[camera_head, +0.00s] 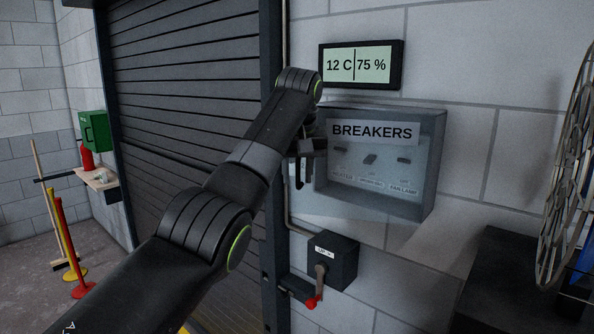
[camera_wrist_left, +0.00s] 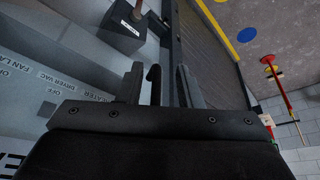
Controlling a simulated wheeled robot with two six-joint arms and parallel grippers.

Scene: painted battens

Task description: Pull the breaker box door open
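The breaker box (camera_head: 425,165) hangs on the grey block wall. Its clear front door (camera_head: 345,190) carries the label BREAKERS and looks shut, with several switches behind it. A dark door handle (camera_head: 301,174) shows at the box's left edge, partly hidden by my left gripper (camera_head: 311,147). In the left wrist view, my left gripper (camera_wrist_left: 160,78) is open. The handle (camera_wrist_left: 154,84) stands between its two fingers, with a gap visible on each side. My right gripper is in neither view.
A display (camera_head: 361,65) is mounted above the box. A lever switch box (camera_head: 333,262) with a red-tipped lever sits below it. A roller shutter (camera_head: 190,80) is at left. A fan cage (camera_head: 570,170) and dark cabinet (camera_head: 510,270) stand at right.

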